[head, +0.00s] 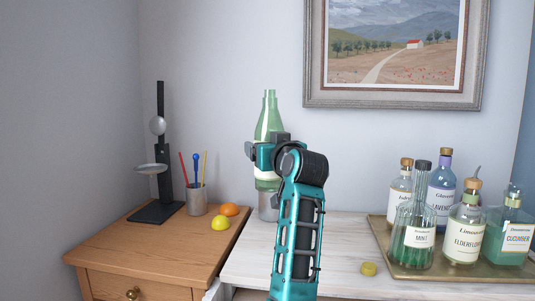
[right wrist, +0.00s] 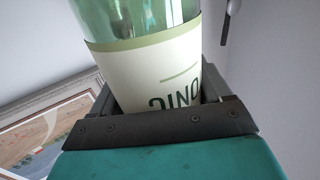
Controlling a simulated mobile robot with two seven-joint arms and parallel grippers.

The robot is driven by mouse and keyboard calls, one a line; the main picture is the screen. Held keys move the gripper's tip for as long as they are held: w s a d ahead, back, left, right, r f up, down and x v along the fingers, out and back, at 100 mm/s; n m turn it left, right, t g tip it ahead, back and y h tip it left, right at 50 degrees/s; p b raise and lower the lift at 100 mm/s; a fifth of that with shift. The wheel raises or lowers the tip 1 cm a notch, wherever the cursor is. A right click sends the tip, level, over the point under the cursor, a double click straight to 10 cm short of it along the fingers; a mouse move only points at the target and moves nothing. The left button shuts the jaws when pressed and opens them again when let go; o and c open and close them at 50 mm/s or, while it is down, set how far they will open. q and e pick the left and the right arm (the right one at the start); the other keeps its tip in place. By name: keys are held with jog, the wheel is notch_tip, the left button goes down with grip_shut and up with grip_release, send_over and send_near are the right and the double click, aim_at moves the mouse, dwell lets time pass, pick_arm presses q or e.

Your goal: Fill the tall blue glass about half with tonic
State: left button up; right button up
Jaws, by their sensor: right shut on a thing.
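A green glass bottle (head: 267,122) with a cream label stands upright in my right gripper (head: 268,155), at the middle of the head view. In the right wrist view the bottle (right wrist: 150,65) fills the jaws, and its label shows upside-down letters that read like part of "TONIC". My right gripper (right wrist: 160,105) is shut on the bottle around its label. My forearm hides the lower right of the bottle. I cannot make out a tall blue glass in either view. My left gripper is not in view.
A grey metal cylinder (head: 268,207) shows below the bottle, partly hidden. A brass tray (head: 400,262) with several labelled bottles stands right. A yellow cap (head: 368,268) lies on the white counter (head: 340,240). The wooden cabinet (head: 150,245) holds a black stand (head: 156,212), stirrer cup (head: 197,202), lemon (head: 220,223) and orange (head: 229,209).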

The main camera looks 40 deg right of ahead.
jog(key=shift+r, duration=0.45)
jog(key=s+a+f+n+y, duration=0.1)
jog(key=s+a+f, duration=0.3)
jog(key=a+f, duration=0.4)
jog(key=s+a+f+n+t+y, duration=0.1)
jog(key=s+a+f+n+y, duration=0.1)
jog(key=a+f, duration=0.5)
jog(key=s+a+f+n+y, duration=0.1)
jog(key=s+a+f+y, duration=0.3)
jog(key=s+a+f, duration=0.3)
jog(key=shift+a+f+n+t, duration=0.3)
jog(key=shift+a+f, duration=0.5)
jog(key=shift+a, duration=1.55)
